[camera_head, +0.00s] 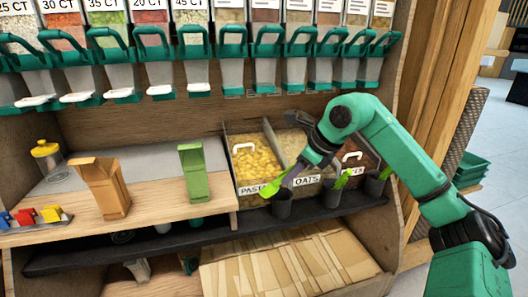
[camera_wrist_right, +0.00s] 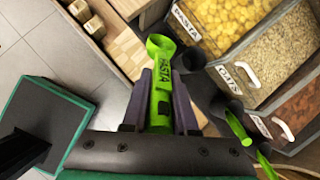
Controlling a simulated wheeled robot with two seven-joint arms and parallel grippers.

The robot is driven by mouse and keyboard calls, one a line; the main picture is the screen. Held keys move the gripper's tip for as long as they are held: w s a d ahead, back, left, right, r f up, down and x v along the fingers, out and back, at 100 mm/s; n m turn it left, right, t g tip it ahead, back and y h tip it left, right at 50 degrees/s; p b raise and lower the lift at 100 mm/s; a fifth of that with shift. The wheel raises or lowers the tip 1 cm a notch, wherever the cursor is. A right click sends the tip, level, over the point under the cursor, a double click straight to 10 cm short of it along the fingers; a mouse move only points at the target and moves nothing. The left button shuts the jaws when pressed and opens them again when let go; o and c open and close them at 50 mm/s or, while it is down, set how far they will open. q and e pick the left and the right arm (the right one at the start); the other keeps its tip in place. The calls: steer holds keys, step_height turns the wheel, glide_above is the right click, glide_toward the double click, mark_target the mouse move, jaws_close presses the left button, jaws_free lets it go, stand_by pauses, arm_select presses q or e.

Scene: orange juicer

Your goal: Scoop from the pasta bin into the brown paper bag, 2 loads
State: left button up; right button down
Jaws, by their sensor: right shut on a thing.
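The pasta bin (camera_head: 259,165), full of yellow pasta, stands on the shelf at the centre of the head view; its pasta also shows at the top of the wrist view (camera_wrist_right: 222,22). The brown paper bag (camera_head: 101,188) stands upright on the wooden counter at left. My right gripper (camera_head: 287,183) is shut on the green pasta scoop (camera_wrist_right: 161,85), whose handle reads "PASTA". The scoop is in front of the pasta bin, near its label and just above a dark cup (camera_head: 282,206). I see no pasta in the scoop. My left gripper is out of view.
The oats bin (camera_head: 294,146) and another bin sit right of the pasta, with two more dark cups holding green scoops in front. A green bag (camera_head: 192,172) stands between the brown bag and the bins. Dispensers (camera_head: 205,75) hang above. A yellow-lidded jar (camera_head: 48,158) is far left.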

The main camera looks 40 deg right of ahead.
steer(key=shift+s+d+m+t+h+b, duration=0.25)
steer(key=shift+d+m+h+b, duration=0.3)
steer(key=shift+m+b, duration=0.5)
steer(key=shift+r+m+h, duration=0.35)
steer(key=shift+r+m, duration=0.1)
steer(key=shift+r, duration=0.15)
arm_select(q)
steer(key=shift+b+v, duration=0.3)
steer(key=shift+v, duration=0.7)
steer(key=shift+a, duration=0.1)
arm_select(e)
steer(key=shift+t, duration=0.25)
arm_select(q)
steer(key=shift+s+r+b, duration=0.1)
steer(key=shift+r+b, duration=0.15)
steer(key=shift+b, duration=0.15)
arm_select(e)
steer(key=shift+s+d+m, duration=0.15)
steer(key=shift+d+m, duration=0.1)
steer(key=shift+m, duration=0.15)
arm_select(q)
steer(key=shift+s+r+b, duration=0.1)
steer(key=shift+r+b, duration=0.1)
steer(key=shift+b, duration=0.15)
arm_select(e)
steer(key=shift+r+m+h, duration=0.2)
steer(key=shift+m+h, duration=0.1)
steer(key=shift+h, duration=0.1)
